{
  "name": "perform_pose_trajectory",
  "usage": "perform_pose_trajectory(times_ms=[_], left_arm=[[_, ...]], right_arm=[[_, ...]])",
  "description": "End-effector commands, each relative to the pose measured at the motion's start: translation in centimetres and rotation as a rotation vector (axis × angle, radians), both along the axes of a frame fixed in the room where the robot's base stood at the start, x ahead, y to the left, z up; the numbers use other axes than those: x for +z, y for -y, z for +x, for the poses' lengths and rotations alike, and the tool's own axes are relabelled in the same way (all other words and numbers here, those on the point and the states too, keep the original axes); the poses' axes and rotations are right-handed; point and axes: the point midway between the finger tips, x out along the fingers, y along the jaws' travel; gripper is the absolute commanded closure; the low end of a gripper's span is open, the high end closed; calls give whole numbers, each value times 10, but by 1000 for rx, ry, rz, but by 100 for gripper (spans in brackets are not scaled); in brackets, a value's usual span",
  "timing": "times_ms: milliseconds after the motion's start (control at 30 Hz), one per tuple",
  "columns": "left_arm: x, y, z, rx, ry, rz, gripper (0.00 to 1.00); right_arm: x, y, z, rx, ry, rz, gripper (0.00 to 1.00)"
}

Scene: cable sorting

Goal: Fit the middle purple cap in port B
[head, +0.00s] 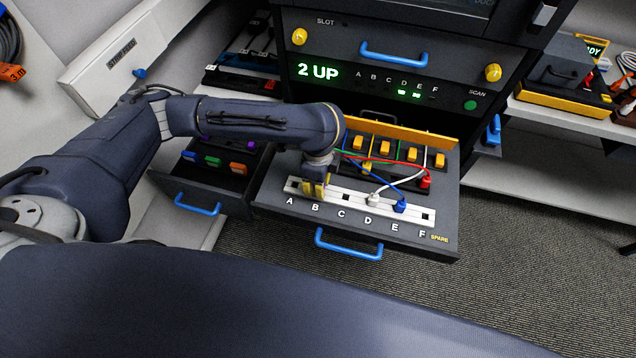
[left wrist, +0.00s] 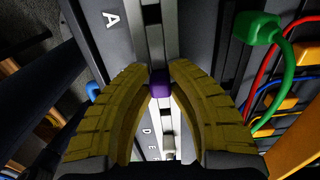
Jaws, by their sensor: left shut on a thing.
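My left gripper (head: 315,190) points down over the white port strip (head: 352,206) at the label B. The left wrist view shows its yellow fingers (left wrist: 158,80) shut on a small purple cap (left wrist: 160,84), lined up with the strip (left wrist: 153,38). In the head view the fingers hide the cap and port B. I cannot tell whether the cap is seated in the port or just above it. Another purple cap (head: 252,146) lies in the open left drawer. My right gripper is not in view.
A white plug (head: 373,199) and a blue plug (head: 401,205) stand in the strip near D and E. A red plug (head: 425,182), a green plug (left wrist: 258,28) and loose cables lie behind. The left drawer (head: 170,184) holds blue, green and orange caps.

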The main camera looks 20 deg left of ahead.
Motion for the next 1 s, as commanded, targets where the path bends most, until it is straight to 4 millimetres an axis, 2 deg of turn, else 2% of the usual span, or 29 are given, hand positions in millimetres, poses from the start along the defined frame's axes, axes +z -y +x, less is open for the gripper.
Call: perform_pose_trajectory(times_ms=[467,500,700,867,900,1000], left_arm=[[-1,0,0,0,0,0,96],[-1,0,0,0,0,0,78],[-1,0,0,0,0,0,55],[-1,0,0,0,0,0,55],[-2,0,0,0,0,0,48],[-2,0,0,0,0,0,36]], right_arm=[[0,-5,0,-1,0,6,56],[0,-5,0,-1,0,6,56],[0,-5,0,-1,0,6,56],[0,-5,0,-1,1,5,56],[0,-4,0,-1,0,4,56],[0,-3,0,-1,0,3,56]])
